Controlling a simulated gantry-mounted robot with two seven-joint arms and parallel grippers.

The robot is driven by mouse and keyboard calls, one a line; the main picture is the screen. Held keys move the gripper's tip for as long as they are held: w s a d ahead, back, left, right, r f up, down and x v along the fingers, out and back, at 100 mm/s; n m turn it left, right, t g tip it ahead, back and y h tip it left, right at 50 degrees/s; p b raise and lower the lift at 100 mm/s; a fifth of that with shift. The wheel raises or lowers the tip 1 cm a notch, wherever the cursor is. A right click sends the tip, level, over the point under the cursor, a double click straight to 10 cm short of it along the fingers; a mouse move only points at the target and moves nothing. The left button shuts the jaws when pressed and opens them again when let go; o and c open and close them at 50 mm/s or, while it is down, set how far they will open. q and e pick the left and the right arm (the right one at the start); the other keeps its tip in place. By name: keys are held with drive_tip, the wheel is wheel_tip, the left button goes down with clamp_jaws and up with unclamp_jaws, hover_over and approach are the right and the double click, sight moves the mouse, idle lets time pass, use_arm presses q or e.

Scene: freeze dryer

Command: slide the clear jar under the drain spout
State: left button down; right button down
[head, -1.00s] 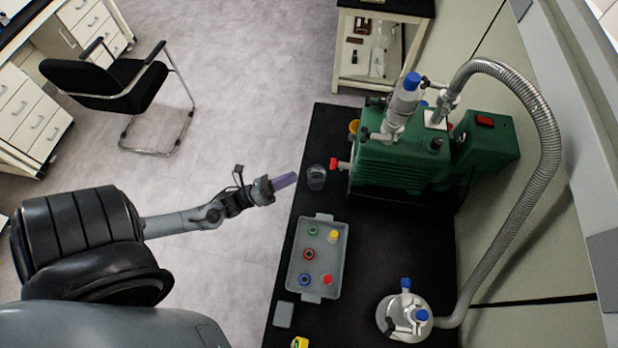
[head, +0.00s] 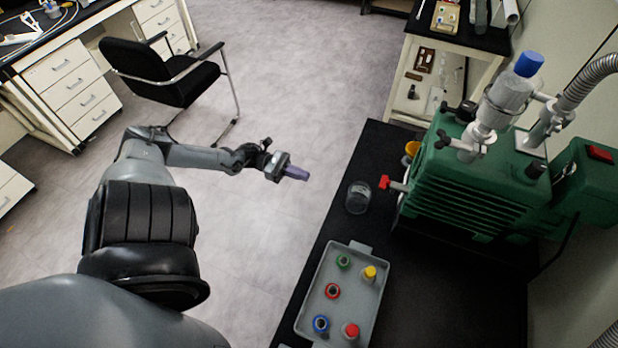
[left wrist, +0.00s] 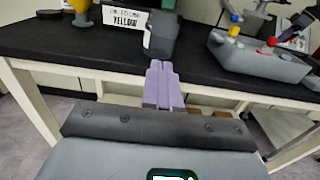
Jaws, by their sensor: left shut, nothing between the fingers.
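The clear jar (head: 359,197) stands upright near the left edge of the black table, just left of the red-handled drain spout (head: 392,184) on the green pump. In the head view, the jar is beside the spout and not clearly beneath it. In the left wrist view the jar (left wrist: 160,35) stands near the table's edge, straight beyond my fingers. My left gripper (head: 304,175), with purple fingers, is shut and empty. It is left of the table edge, apart from the jar. Its closed fingers also show in the left wrist view (left wrist: 160,72). My right gripper is not in view.
A grey tray (head: 373,320) with several coloured-cap vials sits nearer than the jar. The green pump (head: 470,185) fills the table behind the spout. A card reading "YELLOW" (left wrist: 125,18) shows left of the jar in the wrist view. Floor left of the table is open.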

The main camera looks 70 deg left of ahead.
use_arm(q)
drive_tip(key=x, duration=1.2)
drive_tip(key=shift+w+d+b, duration=0.15)
drive_tip(key=shift+d+b, duration=0.05)
drive_tip(key=shift+b, duration=0.2)
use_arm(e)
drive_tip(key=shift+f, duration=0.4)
